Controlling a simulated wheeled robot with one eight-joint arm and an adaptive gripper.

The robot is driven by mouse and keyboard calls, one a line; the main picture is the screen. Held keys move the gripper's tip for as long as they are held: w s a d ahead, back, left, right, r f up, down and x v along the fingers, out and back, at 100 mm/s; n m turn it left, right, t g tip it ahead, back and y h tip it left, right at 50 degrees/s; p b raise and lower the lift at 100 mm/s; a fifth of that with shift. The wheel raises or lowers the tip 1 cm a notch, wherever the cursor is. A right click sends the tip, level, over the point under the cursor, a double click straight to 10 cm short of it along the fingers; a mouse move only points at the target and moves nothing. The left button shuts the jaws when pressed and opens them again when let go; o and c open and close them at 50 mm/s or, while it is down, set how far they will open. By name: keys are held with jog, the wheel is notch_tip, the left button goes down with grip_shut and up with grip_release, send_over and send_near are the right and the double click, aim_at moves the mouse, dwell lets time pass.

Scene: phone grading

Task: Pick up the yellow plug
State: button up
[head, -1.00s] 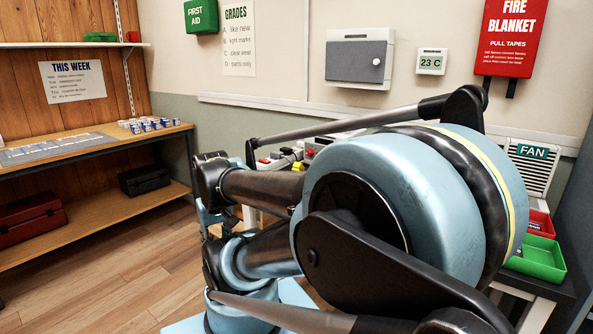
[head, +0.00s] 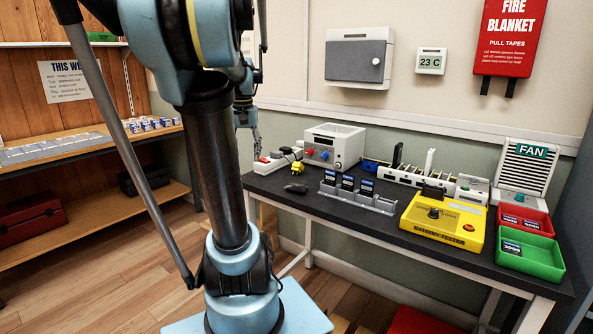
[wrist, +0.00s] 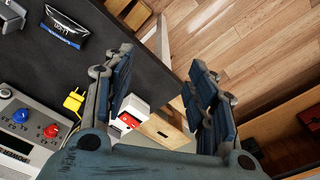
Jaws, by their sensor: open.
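The yellow plug (head: 297,168) lies on the dark table top, in front of the grey power supply box with red and blue knobs. It also shows in the wrist view (wrist: 73,102), left of my gripper's left finger. My gripper (wrist: 160,78) is open, with nothing between its fingers. In the head view my gripper (head: 251,133) hangs near the table's left end, to the left of the plug and higher in the picture.
The power supply (head: 333,146) stands behind the plug. A small dark object (head: 296,188) lies in front, beside a grey rack (head: 378,203). A yellow battery tester (head: 443,222) and trays are farther right.

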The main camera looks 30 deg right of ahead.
jog(key=w+d+r+m, duration=0.3)
jog(key=w+d, duration=0.1)
jog(key=d, duration=0.6)
jog(key=r+m, duration=0.2)
send_over(297, 166)
jog(key=w, duration=0.2)
jog(key=shift+g, duration=0.4)
jog(key=f, duration=1.2)
jog(key=shift+s+d, duration=0.15)
jog(key=shift+d, duration=0.05)
jog(key=shift+s+d+f, duration=0.15)
jog(key=shift+f, duration=2.45)
jog(key=c, duration=1.2)
